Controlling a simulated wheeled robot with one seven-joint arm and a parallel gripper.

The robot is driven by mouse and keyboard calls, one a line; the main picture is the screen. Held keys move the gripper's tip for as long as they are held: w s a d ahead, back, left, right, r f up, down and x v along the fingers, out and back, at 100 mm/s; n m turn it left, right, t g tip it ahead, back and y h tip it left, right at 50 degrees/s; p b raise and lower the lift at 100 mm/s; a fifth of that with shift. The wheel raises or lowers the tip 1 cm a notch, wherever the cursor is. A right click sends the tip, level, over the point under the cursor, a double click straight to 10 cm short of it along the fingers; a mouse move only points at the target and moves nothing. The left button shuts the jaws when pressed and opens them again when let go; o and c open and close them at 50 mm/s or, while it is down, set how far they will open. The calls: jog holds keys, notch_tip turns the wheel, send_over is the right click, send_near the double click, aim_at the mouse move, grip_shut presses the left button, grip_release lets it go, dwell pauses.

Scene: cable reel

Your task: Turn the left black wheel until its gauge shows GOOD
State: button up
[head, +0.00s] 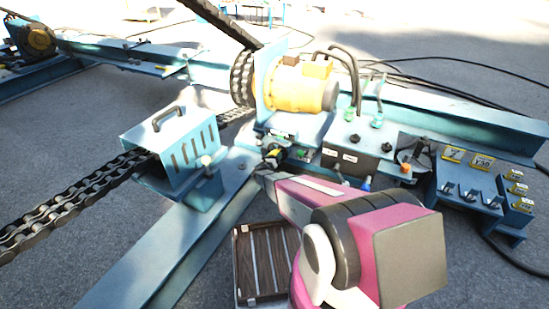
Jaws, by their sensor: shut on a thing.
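My pink arm reaches from the lower middle to the blue frame, and my gripper (271,164) is at its far end, below the yellow motor. It is small and partly hidden by my arm. The gripper is shut on a small dark part there, which appears to be the left black wheel (273,154); its outline is hard to make out. I cannot pick out its gauge or read it at this size.
A chain guard (172,150) with a handle and a heavy chain (62,205) are left. A wooden crate (235,262) lies below my arm. A blue panel with yellow tags (483,161) is right.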

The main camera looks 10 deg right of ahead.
jog(key=m, duration=0.4)
jog(key=shift+m, duration=0.4)
jog(key=shift+a, duration=0.1)
jog(key=o, duration=1.2)
jog(key=v, duration=1)
jog(key=shift+s+a, duration=0.2)
jog(key=shift+s, duration=0.1)
jog(key=shift+o, duration=0.2)
